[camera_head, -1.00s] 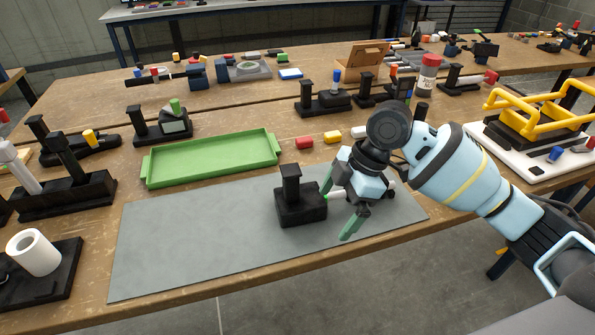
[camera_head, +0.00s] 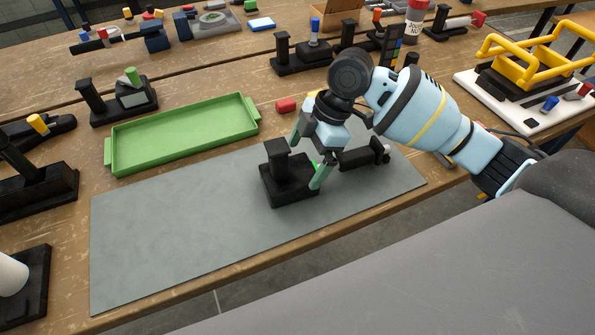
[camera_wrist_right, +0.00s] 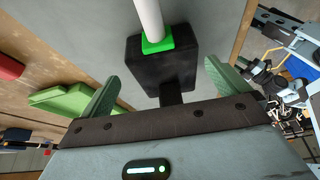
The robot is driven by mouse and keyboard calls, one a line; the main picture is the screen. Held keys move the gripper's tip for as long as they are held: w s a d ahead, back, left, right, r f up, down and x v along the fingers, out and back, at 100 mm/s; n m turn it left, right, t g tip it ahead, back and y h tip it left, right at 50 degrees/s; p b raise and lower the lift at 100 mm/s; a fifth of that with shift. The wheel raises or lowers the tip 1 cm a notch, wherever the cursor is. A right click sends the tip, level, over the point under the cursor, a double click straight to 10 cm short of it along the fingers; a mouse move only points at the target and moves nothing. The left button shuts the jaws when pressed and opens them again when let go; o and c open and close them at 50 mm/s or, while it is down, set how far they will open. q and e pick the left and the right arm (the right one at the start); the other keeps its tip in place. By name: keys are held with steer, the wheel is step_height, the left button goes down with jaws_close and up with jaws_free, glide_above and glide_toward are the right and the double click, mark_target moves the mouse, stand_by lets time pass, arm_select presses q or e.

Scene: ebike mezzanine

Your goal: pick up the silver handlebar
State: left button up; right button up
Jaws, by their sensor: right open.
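The silver handlebar (camera_wrist_right: 149,18) shows in the right wrist view as a pale tube running up from a green collar (camera_wrist_right: 157,44) on a black stand (camera_wrist_right: 180,66). In the head view the stand (camera_head: 290,182) is on the grey mat, and most of the handlebar is hidden behind my right gripper. My right gripper (camera_head: 305,166) is open just above the stand and the handlebar's collar end. In the wrist view its green fingers (camera_wrist_right: 163,76) are spread to either side of the stand. My left gripper is out of view.
The grey mat (camera_head: 185,225) is clear to the left of the stand. A yellow frame (camera_head: 535,63) on a white board stands at the right.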

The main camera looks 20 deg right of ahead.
mark_target(300, 169)
steer(key=shift+s+x, duration=0.15)
steer(key=shift+x, duration=1.15)
steer(key=shift+s+x, duration=0.1)
steer(key=shift+x, duration=1.15)
steer(key=shift+a+r, duration=0.1)
steer(key=c, duration=1.4)
steer(key=shift+o, duration=0.2)
steer(key=shift+r, duration=0.1)
steer(key=r, duration=0.3)
steer(key=shift+s+r, duration=0.2)
steer(key=shift+r, duration=0.05)
steer(key=s+r+p, duration=0.1)
steer(key=s, duration=1.4)
steer(key=shift+s+a+r, duration=0.15)
steer(key=shift+s+a, duration=0.15)
steer(key=shift+a, duration=0.2)
